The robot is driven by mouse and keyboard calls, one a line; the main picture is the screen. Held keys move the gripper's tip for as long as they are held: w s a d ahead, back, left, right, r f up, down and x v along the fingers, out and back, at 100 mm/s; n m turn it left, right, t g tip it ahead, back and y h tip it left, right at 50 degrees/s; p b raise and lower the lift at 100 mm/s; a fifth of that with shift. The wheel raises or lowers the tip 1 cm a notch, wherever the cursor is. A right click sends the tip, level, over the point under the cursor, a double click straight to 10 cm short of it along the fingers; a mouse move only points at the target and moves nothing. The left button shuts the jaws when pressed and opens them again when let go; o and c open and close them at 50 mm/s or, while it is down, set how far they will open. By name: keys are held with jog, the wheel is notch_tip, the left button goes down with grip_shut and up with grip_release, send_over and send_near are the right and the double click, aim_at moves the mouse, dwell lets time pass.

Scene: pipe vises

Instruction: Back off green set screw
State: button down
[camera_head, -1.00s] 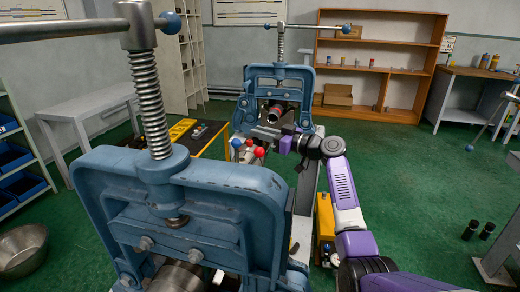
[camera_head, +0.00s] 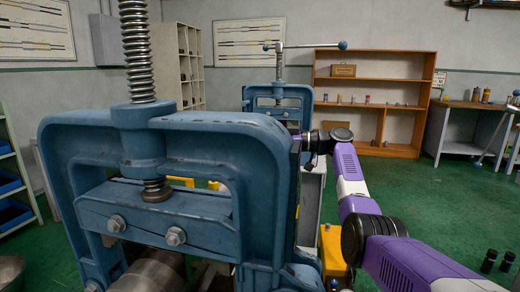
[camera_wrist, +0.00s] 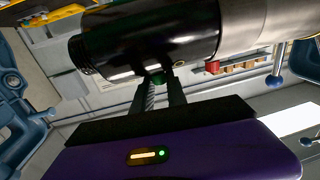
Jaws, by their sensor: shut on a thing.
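In the wrist view, my gripper (camera_wrist: 161,86) points up at the underside of a glossy black cylindrical fitting (camera_wrist: 140,42). A bare metal pipe (camera_wrist: 262,22) continues from the fitting to the right. In the head view, my gripper and the screw are hidden behind the near blue vise (camera_head: 265,190).
The near vise fills the left and middle of the head view. A far blue vise (camera_head: 308,97) stands behind it. Wooden shelves (camera_head: 365,54) and a workbench (camera_head: 470,104) stand at the back.

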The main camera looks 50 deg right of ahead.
jog(key=shift+f, duration=0.2)
dwell(0.4)
jog(key=c, duration=1.3)
grip_release()
jog(key=shift+r, duration=0.1)
jog(key=shift+p+v, duration=0.3)
jog(key=shift+v, duration=3.6)
jog(key=shift+d, duration=0.1)
jog(key=shift+c, duration=0.2)
